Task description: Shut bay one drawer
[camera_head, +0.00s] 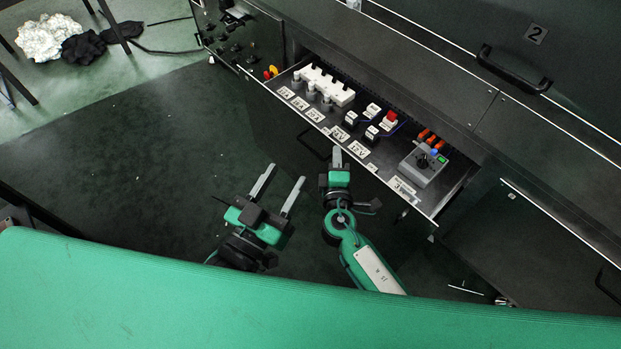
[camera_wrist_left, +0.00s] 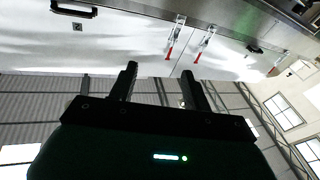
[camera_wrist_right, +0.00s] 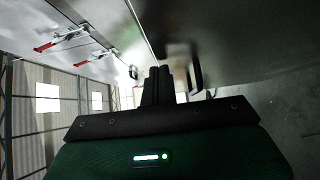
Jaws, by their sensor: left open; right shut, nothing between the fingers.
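The drawer (camera_head: 430,208) stands pulled out from the dark machine, its inside showing switches, labels and a grey control box. A dark bar handle (camera_head: 312,146) is on its front face, partly hard to make out. My right gripper (camera_head: 337,155) is shut and empty, close to the drawer front and just right of the handle; contact cannot be told. In the right wrist view its closed fingers (camera_wrist_right: 158,80) are beside a dark handle (camera_wrist_right: 194,72). My left gripper (camera_head: 279,180) is open and empty, left of the right one, apart from the drawer.
A panel marked 2 (camera_head: 535,34) with a black handle (camera_head: 513,70) is above right. A side panel with knobs (camera_head: 232,40) is at upper left. Red-handled latches (camera_wrist_left: 172,40) show in the left wrist view. Floor at left (camera_head: 130,150) is clear. A green surface (camera_head: 200,300) fills the front.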

